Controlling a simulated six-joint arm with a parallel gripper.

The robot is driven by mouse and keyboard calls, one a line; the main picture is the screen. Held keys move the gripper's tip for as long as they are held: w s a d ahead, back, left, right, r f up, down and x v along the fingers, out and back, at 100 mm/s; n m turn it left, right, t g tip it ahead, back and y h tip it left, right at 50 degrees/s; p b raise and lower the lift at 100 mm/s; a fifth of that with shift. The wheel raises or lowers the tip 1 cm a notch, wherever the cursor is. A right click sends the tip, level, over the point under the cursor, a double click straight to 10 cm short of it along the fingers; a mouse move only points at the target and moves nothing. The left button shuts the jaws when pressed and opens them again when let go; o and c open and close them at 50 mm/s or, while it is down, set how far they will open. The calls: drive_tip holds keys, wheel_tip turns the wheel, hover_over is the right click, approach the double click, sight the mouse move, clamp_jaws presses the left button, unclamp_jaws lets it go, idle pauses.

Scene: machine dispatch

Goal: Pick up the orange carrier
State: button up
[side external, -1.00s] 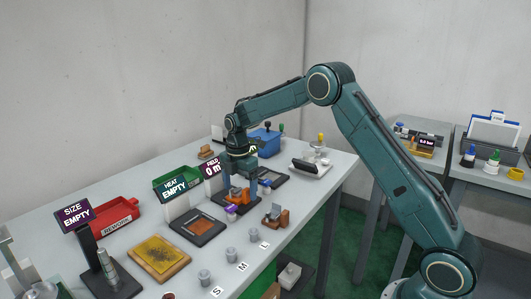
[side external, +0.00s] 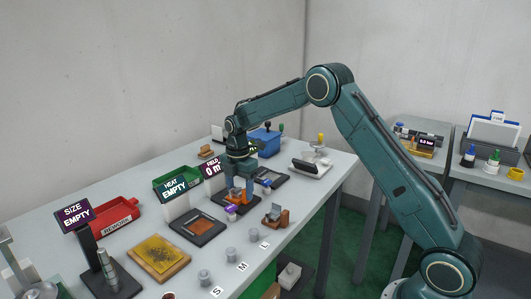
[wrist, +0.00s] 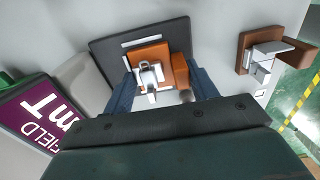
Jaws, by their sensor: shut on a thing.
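The orange carrier (side external: 236,196) stands on a dark pad in front of the field display. In the wrist view the carrier (wrist: 152,53) lies between my fingers, with a pale metal piece on top. My gripper (side external: 239,188) points down over the pad and is shut on the carrier; its fingers also show in the wrist view (wrist: 163,84). The carrier appears still at the pad; the fingers partly hide it in the side view.
A brown-orange block with a metal part (side external: 275,215) stands nearby at the front right, also in the wrist view (wrist: 262,52). The field display (side external: 212,168) is close behind. Small grey cylinders (side external: 230,253) stand along the front edge. A green tray (side external: 178,181) is behind left.

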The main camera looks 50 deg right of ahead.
sight(240, 193)
drive_tip(key=shift+r, duration=0.2)
wheel_tip(240, 193, up, 20)
drive_tip(key=shift+f, duration=0.15)
idle(0.6)
drive_tip(key=shift+d, duration=0.1)
idle(0.4)
